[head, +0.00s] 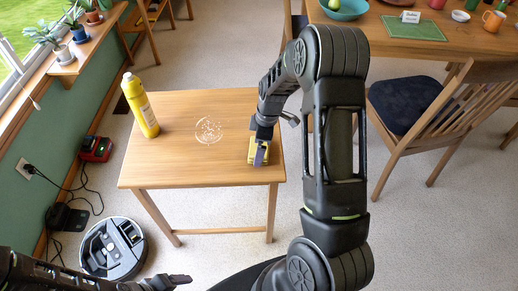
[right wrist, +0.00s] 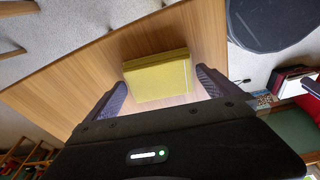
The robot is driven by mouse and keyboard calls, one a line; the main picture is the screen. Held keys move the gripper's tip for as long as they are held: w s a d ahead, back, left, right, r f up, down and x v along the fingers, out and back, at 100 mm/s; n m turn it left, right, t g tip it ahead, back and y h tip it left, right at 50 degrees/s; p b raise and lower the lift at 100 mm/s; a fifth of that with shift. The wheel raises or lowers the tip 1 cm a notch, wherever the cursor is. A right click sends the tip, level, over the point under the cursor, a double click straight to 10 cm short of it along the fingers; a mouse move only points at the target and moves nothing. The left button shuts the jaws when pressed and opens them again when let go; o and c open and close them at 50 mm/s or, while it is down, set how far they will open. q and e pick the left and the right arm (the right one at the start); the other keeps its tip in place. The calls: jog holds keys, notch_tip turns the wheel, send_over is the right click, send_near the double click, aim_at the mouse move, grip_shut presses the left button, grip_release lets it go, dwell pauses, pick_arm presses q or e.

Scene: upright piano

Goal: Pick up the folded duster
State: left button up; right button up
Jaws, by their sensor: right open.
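The folded duster (right wrist: 157,76) is a flat yellow block on the wooden side table (head: 180,165). In the head view the duster (head: 252,156) lies near the table's right front edge, partly hidden by my gripper. My right gripper (head: 261,150) points down over it, open. In the right wrist view my right gripper (right wrist: 160,88) has one finger to each side of the duster, with gaps visible; contact cannot be seen. My left gripper (head: 168,282) is low at the bottom edge of the head view, away from the table, and its jaws are unclear.
A yellow bottle (head: 140,106) stands at the table's back left. White specks (head: 208,130) lie in a ring mid-table. A robot vacuum (head: 113,247) sits on the floor at left. A chair (head: 425,110) and dining table (head: 475,50) are at right.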

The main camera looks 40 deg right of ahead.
dwell(0.4)
jog(key=c, duration=1.1)
notch_tip(320, 180, up, 10)
jog(key=shift+b, duration=0.35)
